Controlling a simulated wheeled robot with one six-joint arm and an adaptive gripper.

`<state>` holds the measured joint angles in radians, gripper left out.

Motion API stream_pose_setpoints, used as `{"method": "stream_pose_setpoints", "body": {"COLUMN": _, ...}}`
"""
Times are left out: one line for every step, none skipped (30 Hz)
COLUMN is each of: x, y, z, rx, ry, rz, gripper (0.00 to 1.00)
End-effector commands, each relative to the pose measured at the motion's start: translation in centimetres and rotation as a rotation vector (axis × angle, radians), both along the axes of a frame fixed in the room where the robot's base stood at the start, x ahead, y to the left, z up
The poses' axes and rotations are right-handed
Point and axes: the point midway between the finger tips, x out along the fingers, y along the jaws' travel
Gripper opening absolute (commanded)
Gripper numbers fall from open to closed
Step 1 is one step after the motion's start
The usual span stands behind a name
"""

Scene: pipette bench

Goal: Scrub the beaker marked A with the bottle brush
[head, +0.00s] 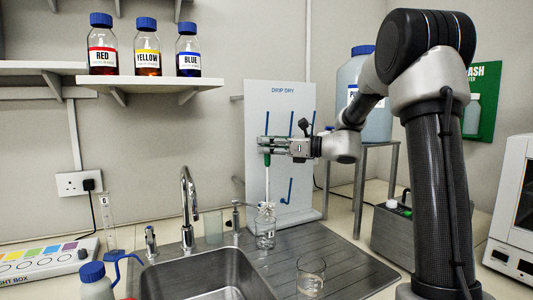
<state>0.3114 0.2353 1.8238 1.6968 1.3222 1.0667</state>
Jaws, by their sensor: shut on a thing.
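My gripper (267,146) is shut on the green handle of the bottle brush (267,160), in front of the drip-dry board. The brush hangs upright, its thin pale shaft pointing down. Its lower end meets the mouth of a clear glass beaker (265,238) on the steel drainer; how far the bristles go in is hard to tell. Another clear glass beaker (311,278) stands nearer on the drainer, to the right and empty-looking. I cannot read a letter on either beaker, so I cannot tell which is A.
The sink basin (205,276) and tap (188,210) are to the left. The drip-dry board (283,110) with blue pegs stands behind. A wash bottle (95,282) is at front left, a grey box (397,240) at right. The drainer's right side is clear.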

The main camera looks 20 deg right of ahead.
Motion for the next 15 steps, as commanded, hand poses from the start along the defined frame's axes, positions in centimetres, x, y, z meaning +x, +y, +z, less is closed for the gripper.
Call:
{"method": "stream_pose_setpoints", "body": {"x": 0.0, "y": 0.0, "z": 0.4, "rx": -0.001, "ry": -0.001, "rz": 0.0, "gripper": 0.0}}
{"method": "stream_pose_setpoints", "body": {"x": 0.0, "y": 0.0, "z": 0.6, "rx": -0.001, "ry": -0.001, "rz": 0.0, "gripper": 0.0}}
{"method": "stream_pose_setpoints", "body": {"x": 0.0, "y": -0.1, "z": 0.9, "rx": -0.001, "ry": -0.001, "rz": 0.0, "gripper": 0.0}}
{"method": "stream_pose_setpoints", "body": {"x": 0.0, "y": -0.1, "z": 1.2, "rx": 0.0, "ry": -0.001, "rz": 0.0, "gripper": 0.0}}
{"method": "stream_pose_setpoints", "body": {"x": -0.1, "y": -0.1, "z": 1.4, "rx": 0.001, "ry": -0.001, "rz": -0.001, "gripper": 0.0}}
{"method": "stream_pose_setpoints", "body": {"x": -0.1, "y": -0.1, "z": 1.7, "rx": 0.0, "ry": -0.001, "rz": -0.001, "gripper": 0.0}}
{"method": "stream_pose_setpoints", "body": {"x": -0.1, "y": -0.1, "z": 2.0, "rx": 0.0, "ry": -0.001, "rz": -0.001, "gripper": 0.0}}
{"method": "stream_pose_setpoints", "body": {"x": -0.1, "y": -0.2, "z": 2.2, "rx": 0.0, "ry": -0.002, "rz": -0.001, "gripper": 0.0}}
{"method": "stream_pose_setpoints", "body": {"x": -0.1, "y": -0.2, "z": 2.5, "rx": 0.0, "ry": -0.002, "rz": -0.001, "gripper": 0.0}}
{"method": "stream_pose_setpoints", "body": {"x": -0.1, "y": -0.2, "z": 2.8, "rx": 0.0, "ry": -0.001, "rz": -0.001, "gripper": 0.0}}
{"method": "stream_pose_setpoints", "body": {"x": -0.2, "y": -0.2, "z": 3.0, "rx": 0.0, "ry": -0.001, "rz": -0.001, "gripper": 0.0}}
{"method": "stream_pose_setpoints", "body": {"x": -0.2, "y": -0.2, "z": 3.3, "rx": 0.0, "ry": -0.001, "rz": -0.001, "gripper": 0.0}}
{"method": "stream_pose_setpoints", "body": {"x": -0.2, "y": -0.2, "z": 3.5, "rx": 0.0, "ry": -0.001, "rz": 0.0, "gripper": 0.0}}
{"method": "stream_pose_setpoints", "body": {"x": -0.2, "y": -0.3, "z": 3.7, "rx": 0.0, "ry": -0.001, "rz": 0.0, "gripper": 0.0}}
{"method": "stream_pose_setpoints", "body": {"x": -0.2, "y": -0.3, "z": 4.0, "rx": 0.0, "ry": 0.0, "rz": 0.0, "gripper": 0.0}}
